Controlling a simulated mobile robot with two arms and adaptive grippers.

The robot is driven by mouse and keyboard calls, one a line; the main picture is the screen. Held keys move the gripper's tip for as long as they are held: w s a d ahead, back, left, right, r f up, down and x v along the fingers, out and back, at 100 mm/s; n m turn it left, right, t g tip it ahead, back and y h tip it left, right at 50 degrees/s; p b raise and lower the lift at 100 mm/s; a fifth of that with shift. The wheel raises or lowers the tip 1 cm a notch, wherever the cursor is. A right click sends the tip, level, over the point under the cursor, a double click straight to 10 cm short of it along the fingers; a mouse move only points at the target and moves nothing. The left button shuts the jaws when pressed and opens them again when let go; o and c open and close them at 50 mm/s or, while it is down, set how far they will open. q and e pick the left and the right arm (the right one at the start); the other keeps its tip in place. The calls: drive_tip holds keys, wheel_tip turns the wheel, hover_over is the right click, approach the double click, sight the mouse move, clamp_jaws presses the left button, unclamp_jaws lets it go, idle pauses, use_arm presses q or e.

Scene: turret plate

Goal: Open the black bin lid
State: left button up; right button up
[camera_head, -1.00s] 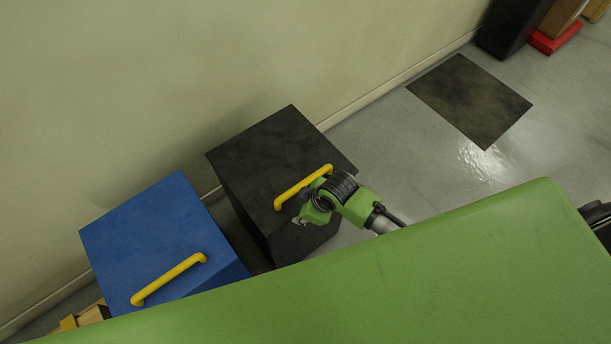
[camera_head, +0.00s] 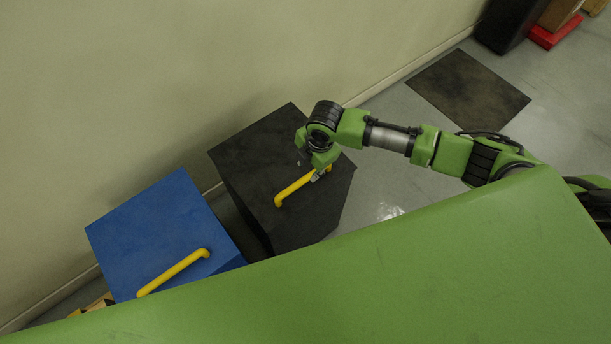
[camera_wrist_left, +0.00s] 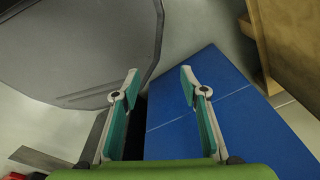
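The black bin (camera_head: 262,160) stands against the wall in the head view, its lid lying flat and closed. A yellow handle (camera_head: 290,190) runs across the lid. My right gripper (camera_head: 320,176) is over the right part of this handle and hides some of it. Whether its fingers are apart or closed, or touch the handle, I cannot tell.
The blue bin with its own yellow handle (camera_head: 172,272) stands left of the black bin, with a narrow gap between. The wall (camera_head: 150,80) is close behind both. A dark floor patch (camera_head: 468,90) lies to the right. A wooden box (camera_wrist_left: 292,40) shows in the left wrist view.

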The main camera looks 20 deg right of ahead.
sight(305, 179)
drive_tip(key=f, duration=0.3)
drive_tip(key=w+f, duration=0.1)
drive_tip(key=f, duration=0.4)
drive_tip(key=shift+w+a+f, duration=0.35)
clamp_jaws()
